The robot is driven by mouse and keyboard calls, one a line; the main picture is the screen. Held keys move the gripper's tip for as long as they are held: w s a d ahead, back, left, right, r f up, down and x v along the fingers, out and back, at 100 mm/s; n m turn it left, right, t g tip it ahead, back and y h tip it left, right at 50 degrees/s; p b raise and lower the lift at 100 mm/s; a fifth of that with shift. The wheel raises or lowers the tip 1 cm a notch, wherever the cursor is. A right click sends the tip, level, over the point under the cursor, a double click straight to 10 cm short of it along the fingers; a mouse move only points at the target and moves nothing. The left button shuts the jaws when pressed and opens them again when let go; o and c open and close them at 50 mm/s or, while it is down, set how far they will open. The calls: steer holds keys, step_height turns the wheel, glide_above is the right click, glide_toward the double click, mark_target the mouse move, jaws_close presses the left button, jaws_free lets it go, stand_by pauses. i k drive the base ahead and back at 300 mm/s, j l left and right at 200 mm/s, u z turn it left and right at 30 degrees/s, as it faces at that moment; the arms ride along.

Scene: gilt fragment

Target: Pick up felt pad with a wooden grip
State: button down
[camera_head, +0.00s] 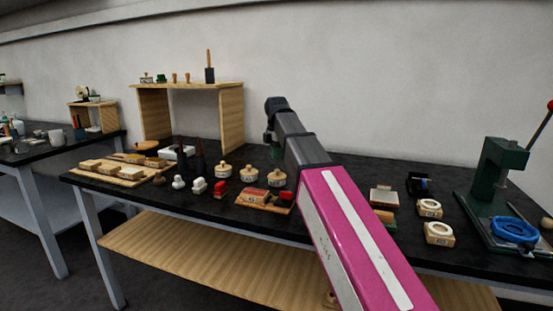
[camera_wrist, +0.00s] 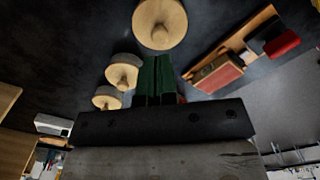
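I cannot tell for sure which thing is the felt pad with a wooden grip. Candidates are three round pale pieces with wooden knobs on the dark table: the left one (camera_head: 223,171), the middle one (camera_head: 246,174) and the right one (camera_head: 277,178). Similar round pieces show in the wrist view, a large one (camera_wrist: 160,22) at the top and smaller ones (camera_wrist: 123,72) to the left. My gripper (camera_wrist: 157,62) has green fingers close together, with nothing visible between them. In the head view it is mostly hidden behind my arm, above the table's back part.
A wooden tray (camera_head: 252,203) with a reddish block lies in front of the round pieces. Small white and red pieces (camera_head: 198,186) stand left of it. A wooden shelf (camera_head: 232,98) stands behind. A green press (camera_head: 497,165) stands at the right. Dark tabletop is bare between items.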

mark_target(386, 219)
steer(key=k, duration=1.5)
